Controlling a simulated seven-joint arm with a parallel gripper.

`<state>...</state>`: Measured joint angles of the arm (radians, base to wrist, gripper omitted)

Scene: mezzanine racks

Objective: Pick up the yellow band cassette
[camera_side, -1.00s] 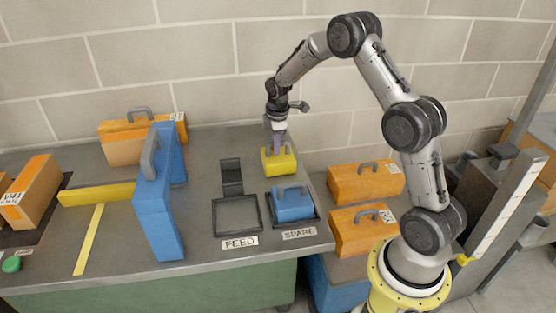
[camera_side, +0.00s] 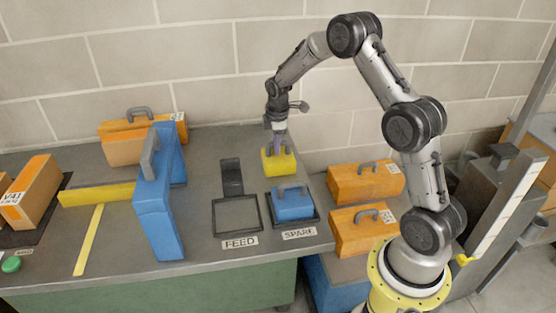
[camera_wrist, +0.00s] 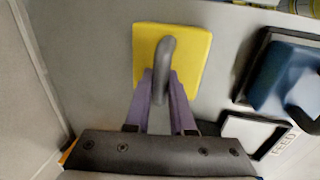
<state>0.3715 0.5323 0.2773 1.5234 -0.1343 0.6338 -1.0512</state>
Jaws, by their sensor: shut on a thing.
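The yellow band cassette (camera_side: 279,163) is a small yellow block with a grey handle, at the back right of the grey bench in the side view. My gripper (camera_side: 279,146) is directly above it, pointing down, with its fingers shut on the handle. In the wrist view the yellow cassette (camera_wrist: 190,62) lies ahead, and the purple fingers of my gripper (camera_wrist: 164,95) meet at its grey handle. I cannot tell whether the cassette's underside touches the bench.
A small blue cassette (camera_side: 292,207) sits in the SPARE frame in front. The FEED frame (camera_side: 237,231) is empty. Blue cases (camera_side: 155,210) stand at left, an orange case (camera_side: 123,147) behind. Two orange cases (camera_side: 362,183) lie right of the bench. The wall is close behind.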

